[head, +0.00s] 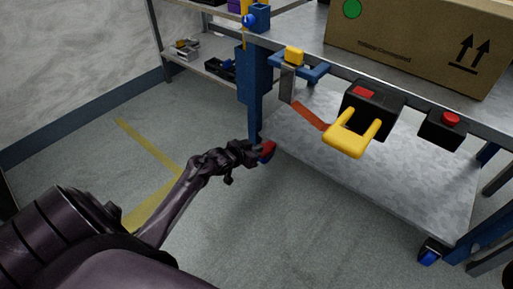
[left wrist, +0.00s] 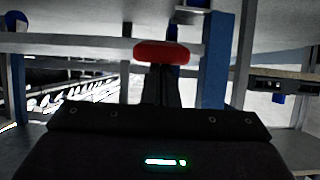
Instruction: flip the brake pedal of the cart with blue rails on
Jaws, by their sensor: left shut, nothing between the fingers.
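The cart with blue rails (head: 248,92) stands at the upper right of the head view. Its red brake pedal (head: 268,151) is low at the near left corner, by the foot of the blue post. In the left wrist view the red pedal (left wrist: 162,53) lies straight ahead, just beyond the fingertips. My left gripper (head: 256,153) is shut and empty, with its tips right at the pedal; it also shows in the left wrist view (left wrist: 161,80). I cannot tell whether the tips touch the pedal. The gripper hides most of the caster. My right gripper is not in view.
A cardboard box (head: 420,45) stands on the cart top. A black holder with a yellow handle (head: 350,140) and a black box with a red button (head: 441,128) hang at the cart's edge. Shelving (head: 205,62) stands behind left. The floor before the cart is clear.

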